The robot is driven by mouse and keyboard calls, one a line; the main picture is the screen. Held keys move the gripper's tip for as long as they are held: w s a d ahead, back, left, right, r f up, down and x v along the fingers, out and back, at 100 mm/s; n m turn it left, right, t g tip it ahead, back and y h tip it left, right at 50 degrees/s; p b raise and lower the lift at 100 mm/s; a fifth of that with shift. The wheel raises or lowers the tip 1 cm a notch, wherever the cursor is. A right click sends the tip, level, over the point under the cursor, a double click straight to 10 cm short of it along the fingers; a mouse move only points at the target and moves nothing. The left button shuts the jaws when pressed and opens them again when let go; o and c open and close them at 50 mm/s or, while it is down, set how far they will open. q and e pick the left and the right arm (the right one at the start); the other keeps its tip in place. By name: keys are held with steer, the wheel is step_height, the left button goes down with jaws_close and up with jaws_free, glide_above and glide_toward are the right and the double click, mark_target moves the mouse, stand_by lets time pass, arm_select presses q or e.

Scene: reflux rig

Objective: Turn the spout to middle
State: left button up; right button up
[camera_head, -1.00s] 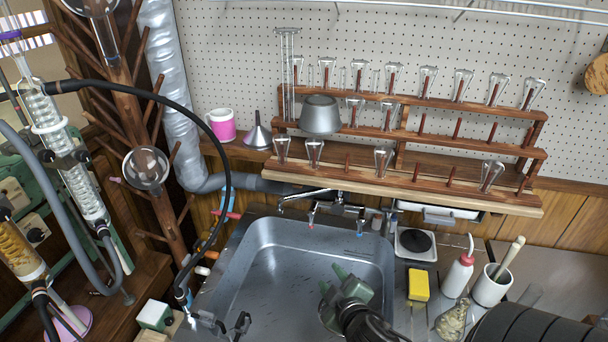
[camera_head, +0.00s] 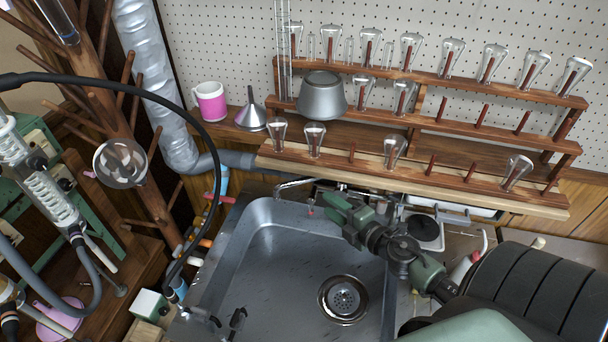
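The metal spout (camera_head: 296,184) of the tap reaches out over the back edge of the sink (camera_head: 263,262) and points to the left. The tap body behind it is partly hidden by my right gripper. My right gripper (camera_head: 333,209), with green fingers, is just right of the spout and in front of the tap. Its fingers look spread, with nothing between them. I cannot tell whether a finger touches the tap.
A wooden glassware rack (camera_head: 420,185) with flasks on pegs overhangs the back of the sink. A black hose (camera_head: 190,105) arcs on the left. A pink and white mug (camera_head: 210,101) and a funnel (camera_head: 251,116) stand on the shelf. The basin is empty around its drain (camera_head: 343,299).

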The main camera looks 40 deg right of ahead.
mark_target(305, 182)
steer(key=w, duration=0.3)
steer(key=w+p, duration=0.1)
steer(key=w, duration=0.3)
steer(key=w+p, duration=0.1)
steer(key=w, duration=0.2)
steer(key=shift+w+a+r, duration=0.2)
steer(key=shift+w+a, duration=0.15)
steer(key=shift+x, duration=0.75)
steer(key=shift+c, duration=0.4)
jaws_close()
steer(key=shift+s+f, duration=0.1)
